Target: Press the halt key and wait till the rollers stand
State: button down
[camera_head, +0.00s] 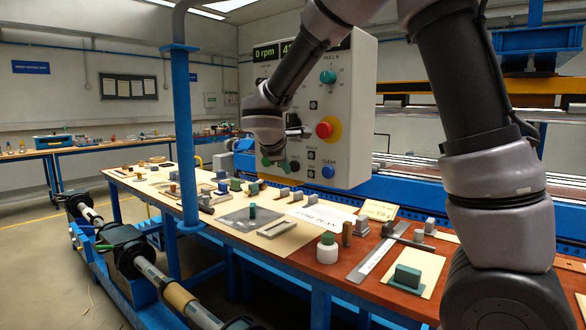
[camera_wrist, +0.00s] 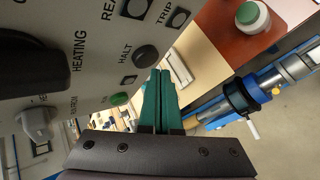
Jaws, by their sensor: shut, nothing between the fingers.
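In the wrist view, a round black key (camera_wrist: 146,55) sits beside the word HALT on the panel face. My gripper (camera_wrist: 163,73) has green fingers pressed together with nothing between them. The fingertips appear just beside the black key; I cannot tell whether they touch it. In the head view my gripper (camera_head: 270,161) is at the panel's lower left, partly hidden by my wrist. Roller shafts (camera_head: 165,286) lie at lower left; one frame does not show whether they turn.
A green button (camera_wrist: 120,98) is close to the fingers. The panel also carries a red mushroom button (camera_head: 324,129) on yellow and a blue button (camera_head: 328,172). A blue post (camera_head: 184,140) stands left of the panel. The bench (camera_head: 300,262) below holds many small parts.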

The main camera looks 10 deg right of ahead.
jog(key=shift+s+a, duration=0.1)
jog(key=s+a, duration=0.3)
jog(key=shift+s+a, duration=0.2)
dwell(0.4)
dwell(0.3)
jog(key=s+d+r+m+g, duration=0.1)
jog(key=s+d+m, duration=0.2)
jog(key=d, duration=0.3)
jog(key=s+d+r+m+g+y, duration=0.1)
jog(key=s+d+r+m, duration=0.1)
jog(key=d, duration=0.3)
jog(key=s+d+r+m+g, duration=0.1)
jog(key=s+d+m, duration=0.4)
jog(key=d, duration=0.1)
jog(key=shift+d+r+g, duration=0.3)
jog(key=shift+r, duration=0.1)
jog(key=s+d+r+m+t+y, duration=0.1)
jog(key=s+d+m+y, duration=0.1)
jog(key=s+m, duration=0.3)
jog(key=s+d+r+m+y, duration=0.1)
jog(key=s+r+m+y, duration=0.1)
jog(key=s+m, duration=0.3)
jog(key=s, duration=0.3)
jog(key=shift+s+d+r+t+y, duration=0.2)
jog(key=shift+s+d+t+y, duration=0.1)
jog(key=shift+d+t, duration=0.1)
